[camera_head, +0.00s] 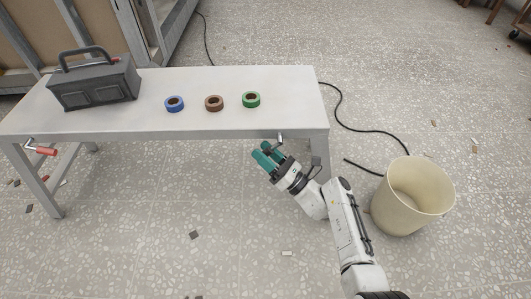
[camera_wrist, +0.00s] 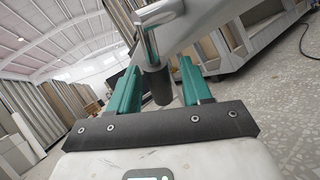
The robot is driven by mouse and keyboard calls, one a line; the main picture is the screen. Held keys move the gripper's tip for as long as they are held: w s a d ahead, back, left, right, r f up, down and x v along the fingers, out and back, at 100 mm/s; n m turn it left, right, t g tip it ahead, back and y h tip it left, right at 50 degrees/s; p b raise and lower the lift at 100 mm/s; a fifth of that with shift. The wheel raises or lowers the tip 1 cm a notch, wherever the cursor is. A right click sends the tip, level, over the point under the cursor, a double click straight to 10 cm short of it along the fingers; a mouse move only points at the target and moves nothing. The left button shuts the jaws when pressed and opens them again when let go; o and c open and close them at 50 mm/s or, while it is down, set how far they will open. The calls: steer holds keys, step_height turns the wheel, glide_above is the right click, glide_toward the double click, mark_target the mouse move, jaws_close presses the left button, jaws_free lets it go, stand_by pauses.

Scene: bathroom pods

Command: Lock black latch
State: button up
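The black latch is at the front edge of the white table, towards its right end. Its bent metal rod shows in the head view (camera_head: 280,138). In the wrist view its black grip (camera_wrist: 158,85) hangs down from the metal rod. My gripper (camera_head: 262,151) is just in front of and below the table edge, with its teal fingers apart. In the wrist view the black grip lies between the two fingers of my gripper (camera_wrist: 159,68), with a visible gap on the left finger's side. I cannot tell whether the grip touches the right finger.
A red-handled latch (camera_head: 42,150) is at the table's left end. On the white table (camera_head: 200,122) are a dark toolbox (camera_head: 95,84) and blue (camera_head: 174,104), brown (camera_head: 214,103) and green (camera_head: 251,100) tape rolls. A cream bin (camera_head: 408,205) stands right of my arm, near a black cable (camera_head: 365,130).

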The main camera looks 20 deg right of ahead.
steer(key=p+v, duration=0.1)
steer(key=v, duration=0.9)
steer(key=shift+s+d+p, duration=0.2)
steer(key=shift+s+p, duration=0.15)
steer(key=shift+p, duration=0.05)
steer(key=shift+f, duration=0.15)
steer(key=shift+c, duration=0.2)
